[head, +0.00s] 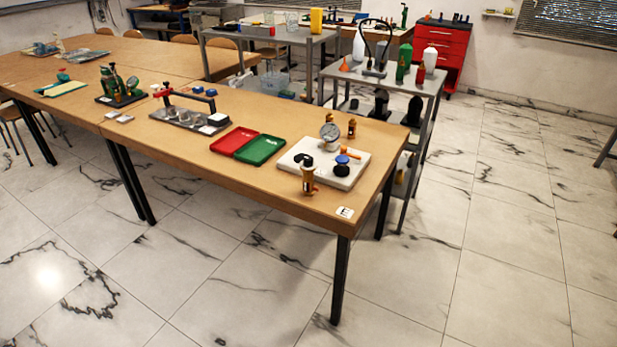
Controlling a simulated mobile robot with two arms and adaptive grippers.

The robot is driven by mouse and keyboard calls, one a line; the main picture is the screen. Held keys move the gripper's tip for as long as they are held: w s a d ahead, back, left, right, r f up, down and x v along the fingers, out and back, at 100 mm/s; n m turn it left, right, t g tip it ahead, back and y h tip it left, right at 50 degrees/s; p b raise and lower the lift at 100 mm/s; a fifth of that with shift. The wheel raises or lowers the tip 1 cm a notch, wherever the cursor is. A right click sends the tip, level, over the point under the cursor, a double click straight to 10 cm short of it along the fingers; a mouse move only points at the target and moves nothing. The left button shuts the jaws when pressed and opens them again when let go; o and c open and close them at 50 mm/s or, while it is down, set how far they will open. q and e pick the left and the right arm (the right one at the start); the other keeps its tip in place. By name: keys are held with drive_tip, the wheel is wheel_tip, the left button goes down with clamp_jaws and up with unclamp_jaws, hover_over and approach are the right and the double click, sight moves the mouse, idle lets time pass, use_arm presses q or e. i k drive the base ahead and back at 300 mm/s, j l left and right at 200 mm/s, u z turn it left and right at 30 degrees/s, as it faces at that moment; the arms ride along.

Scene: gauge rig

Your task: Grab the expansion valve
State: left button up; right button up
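Neither gripper shows in the head view. A white board (345,178) lies near the right end of the wooden table (265,185). A round gauge (330,131), a black knob (303,159), a blue knob (341,160) and an orange lever (350,152) are on it. A small brass fitting with a dark top (309,180) stands upright at the board's front edge. Another brass fitting (352,128) stands behind the board, and a third, similar one (329,118) is by the gauge. I cannot tell which of these is the expansion valve.
A red tray (233,140) and a green tray (260,150) lie left of the board. A grey rig (190,118) stands farther left. A white card (345,212) lies at the front right corner. A metal trolley (408,82) stands behind. The floor in front is clear.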

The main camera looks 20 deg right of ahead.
sight(308, 190)
drive_tip(key=i+l+u, duration=0.2)
drive_tip(key=l, duration=0.4)
drive_tip(key=l+u, duration=0.2)
drive_tip(key=l, duration=0.45)
